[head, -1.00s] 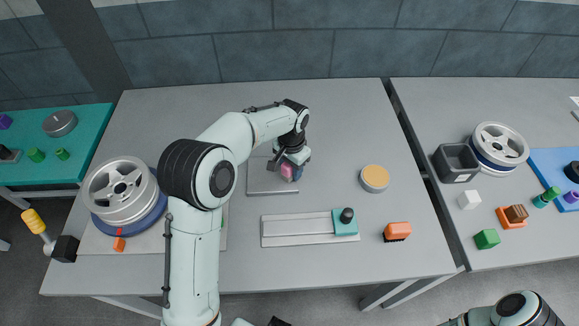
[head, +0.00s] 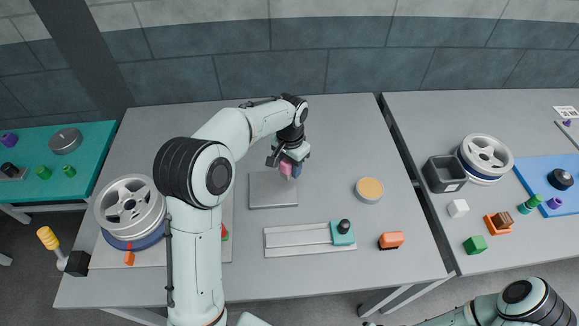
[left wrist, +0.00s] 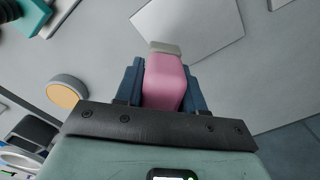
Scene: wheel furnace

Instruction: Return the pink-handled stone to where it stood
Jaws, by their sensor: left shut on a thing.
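The pink-handled stone (left wrist: 165,80) is between the fingers of my left gripper (head: 288,168). In the left wrist view the pink handle is clasped by the blue fingers, and a grey end sticks out past their tips. In the head view only a bit of pink shows, by the far right edge of a flat grey plate (head: 272,192). The plate also shows in the left wrist view (left wrist: 190,22), beyond the stone, with a gap of unclear height between. My right gripper is out of view; only part of that arm shows at the lower right.
A round orange-topped disc (head: 369,190) lies right of the gripper. A slotted rail with a teal slider (head: 342,233) and an orange block (head: 391,240) are nearer. A wheel (head: 131,207) stands at the left. The table's far middle is clear.

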